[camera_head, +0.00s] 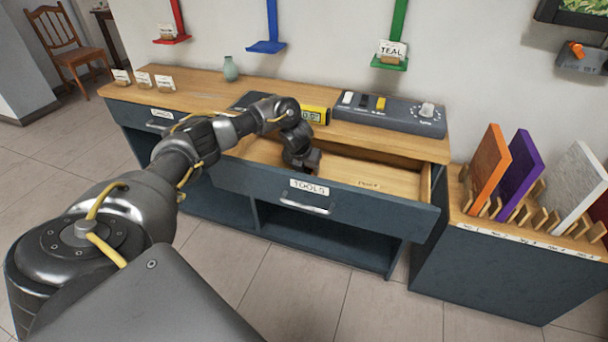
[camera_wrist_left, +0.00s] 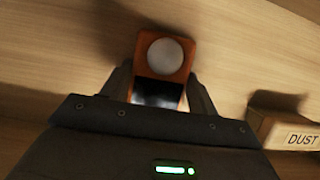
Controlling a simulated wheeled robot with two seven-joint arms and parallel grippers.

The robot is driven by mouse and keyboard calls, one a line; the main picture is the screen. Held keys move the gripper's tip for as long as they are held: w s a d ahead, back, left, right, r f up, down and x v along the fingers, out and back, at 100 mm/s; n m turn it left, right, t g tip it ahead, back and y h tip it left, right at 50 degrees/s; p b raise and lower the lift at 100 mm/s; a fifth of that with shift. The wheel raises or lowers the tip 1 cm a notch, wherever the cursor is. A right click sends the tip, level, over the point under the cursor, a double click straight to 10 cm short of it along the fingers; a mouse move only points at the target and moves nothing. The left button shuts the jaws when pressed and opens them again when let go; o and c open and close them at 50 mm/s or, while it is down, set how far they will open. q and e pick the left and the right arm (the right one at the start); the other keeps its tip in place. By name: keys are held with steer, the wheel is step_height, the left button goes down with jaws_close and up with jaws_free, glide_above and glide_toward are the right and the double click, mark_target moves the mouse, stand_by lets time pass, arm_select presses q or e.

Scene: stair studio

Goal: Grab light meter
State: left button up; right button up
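The light meter (camera_wrist_left: 166,62) is a small orange body with a round pale dome and a dark, glossy lower face. It shows in the left wrist view above the drawer's wooden floor. My left gripper (camera_head: 300,163) reaches down into the open TOOLS drawer (camera_head: 345,187). In the left wrist view its two dark fingers (camera_wrist_left: 160,88) stand on either side of the light meter, very near its sides. I cannot tell whether they press on it. In the head view the arm and the drawer front hide the light meter. My right gripper is not in view.
A block labelled DUST (camera_wrist_left: 290,125) lies beside the gripper. Above the drawer, the wooden counter (camera_head: 205,92) holds a grey control panel (camera_head: 390,113), a yellow device (camera_head: 315,114) and a small vase (camera_head: 230,69). A rack with coloured panels (camera_head: 517,175) stands at the right.

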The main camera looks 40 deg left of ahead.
arm_select(q)
steer(key=c, duration=0.3)
steer(key=shift+r, duration=0.1)
steer(key=shift+c, duration=0.2)
